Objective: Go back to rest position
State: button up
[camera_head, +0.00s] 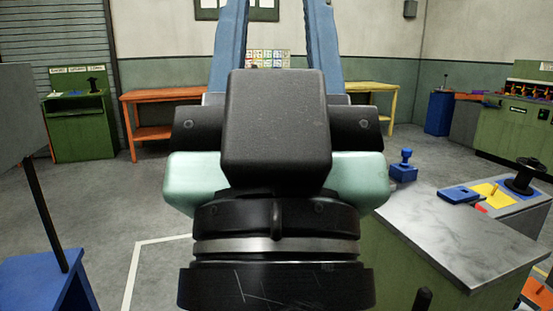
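My gripper (276,30) is in the upper middle of the head camera view, on the end of my black and teal arm. Its two long blue-grey fingers point away and up and run out of the top of the picture, so their tips are hidden. The fingers stand wide apart, and the back wall shows between them. No held object is visible in the part of the gap that I see.
A metal-topped bench (470,236) is close at right, with a blue knobbed block (403,167) by its far edge. A blue stand (45,285) is at near left. Orange (160,95) and yellow (385,87) tables stand behind. Grey floor (95,195) is open at left.

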notch_tip(320, 180, up, 29)
jog(key=p, duration=2.7)
jog(key=shift+r, duration=0.2)
